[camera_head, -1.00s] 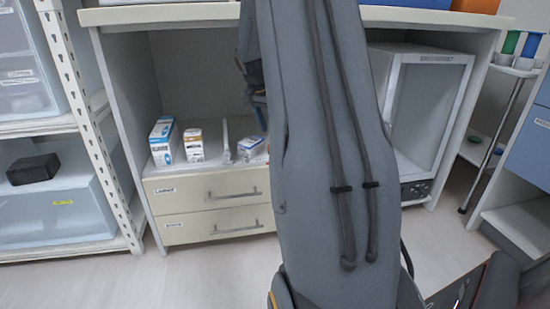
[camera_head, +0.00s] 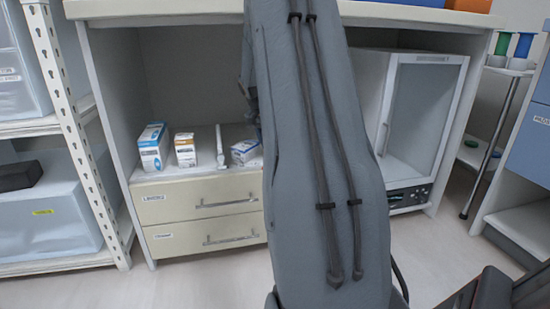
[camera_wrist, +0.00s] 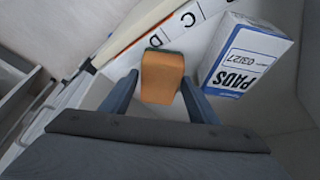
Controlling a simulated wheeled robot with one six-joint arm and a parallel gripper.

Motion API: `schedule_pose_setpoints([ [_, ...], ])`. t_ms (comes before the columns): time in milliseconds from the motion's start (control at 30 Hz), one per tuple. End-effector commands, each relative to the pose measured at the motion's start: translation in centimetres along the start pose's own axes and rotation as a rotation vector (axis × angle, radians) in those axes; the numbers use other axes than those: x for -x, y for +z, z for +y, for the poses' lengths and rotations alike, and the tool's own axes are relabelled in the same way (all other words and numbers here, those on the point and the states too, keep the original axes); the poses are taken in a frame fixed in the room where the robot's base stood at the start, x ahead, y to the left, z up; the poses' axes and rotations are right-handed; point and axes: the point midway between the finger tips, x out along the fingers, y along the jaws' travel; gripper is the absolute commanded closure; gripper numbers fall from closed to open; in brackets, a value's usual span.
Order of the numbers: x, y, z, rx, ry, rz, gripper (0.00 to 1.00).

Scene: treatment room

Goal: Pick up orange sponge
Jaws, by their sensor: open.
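The orange sponge (camera_wrist: 162,78) shows in the wrist view, with a dark green layer along its far edge. It lies between the two fingers of my gripper (camera_wrist: 160,82), which are spread to its left and right. The gripper is open, and I cannot tell whether either finger touches the sponge. In the head view my arm hides the gripper, and I cannot see the sponge there.
A white and blue PADS box (camera_wrist: 250,58) stands close on the right of the sponge. A pale strip with letters (camera_wrist: 182,32) lies behind it. In the head view, boxes (camera_head: 153,147) stand on the drawer unit (camera_head: 200,185) inside the open cabinet, beside a glass-fronted appliance (camera_head: 425,110).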

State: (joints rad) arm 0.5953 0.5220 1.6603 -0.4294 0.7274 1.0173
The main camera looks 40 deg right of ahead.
Motion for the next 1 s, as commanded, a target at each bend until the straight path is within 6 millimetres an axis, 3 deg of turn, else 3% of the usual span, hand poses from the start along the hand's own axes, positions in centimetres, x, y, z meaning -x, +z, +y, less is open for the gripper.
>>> schedule_pose_setpoints([
  [267, -0.31, -0.08, 0.0, 0.0, -0.001, 0.001, 0.45],
  [400, -0.3, -0.07, -0.01, 0.0, -0.001, 0.001, 0.69],
  [467, -0.3, -0.06, -0.01, 0.0, -0.001, 0.001, 0.76],
  [1000, 0.36, -0.29, 0.02, 0.001, -0.001, 0.001, 0.8],
])
